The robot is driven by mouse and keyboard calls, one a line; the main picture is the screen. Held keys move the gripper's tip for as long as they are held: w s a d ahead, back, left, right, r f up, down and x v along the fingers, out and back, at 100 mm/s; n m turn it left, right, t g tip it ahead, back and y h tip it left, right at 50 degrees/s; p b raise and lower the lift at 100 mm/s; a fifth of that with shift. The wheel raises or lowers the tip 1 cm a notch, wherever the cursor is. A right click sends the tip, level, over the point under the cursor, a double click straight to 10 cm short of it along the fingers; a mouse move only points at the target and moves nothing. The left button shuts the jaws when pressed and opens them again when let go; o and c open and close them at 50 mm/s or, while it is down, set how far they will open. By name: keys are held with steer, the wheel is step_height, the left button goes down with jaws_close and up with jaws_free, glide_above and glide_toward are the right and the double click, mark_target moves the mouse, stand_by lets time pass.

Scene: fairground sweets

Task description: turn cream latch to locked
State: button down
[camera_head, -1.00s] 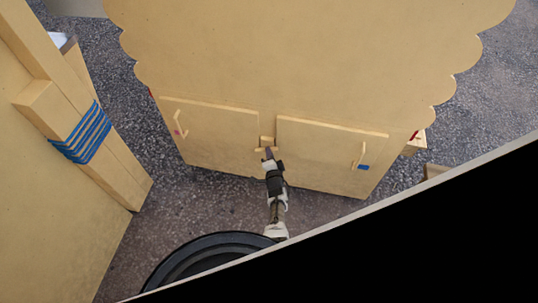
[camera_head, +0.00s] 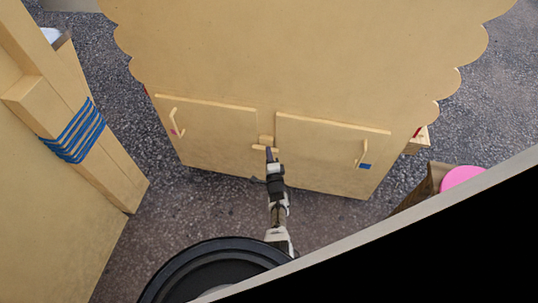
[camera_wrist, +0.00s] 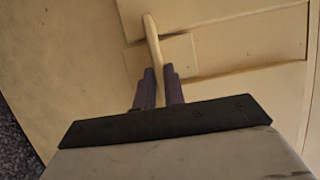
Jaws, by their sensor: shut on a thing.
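The cream latch (camera_wrist: 152,38) is a slim bar on the front of a tan cabinet, and its lower end is between my fingers in the wrist view. My gripper (camera_wrist: 159,76) is shut on it. In the head view the latch (camera_head: 260,147) is a small pale bar between two cabinet doors, beside my gripper (camera_head: 270,153). The left door (camera_head: 207,130) and right door (camera_head: 325,142) look shut. The fingers hide part of the latch, and I cannot read a lock mark.
Each door has a pale handle, left (camera_head: 174,122) and right (camera_head: 363,152). A blue patch (camera_head: 365,166) is by the right handle. A wooden post with blue cord (camera_head: 77,133) stands at left. A pink round thing (camera_head: 461,177) is at right.

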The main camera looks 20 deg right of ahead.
steer(key=shift+d+r, duration=0.1)
steer(key=c, duration=1.5)
jaws_free()
steer(key=p+v, duration=0.7)
steer(key=v, duration=0.6)
steer(key=shift+s+p, duration=0.35)
steer(key=shift+s, duration=0.05)
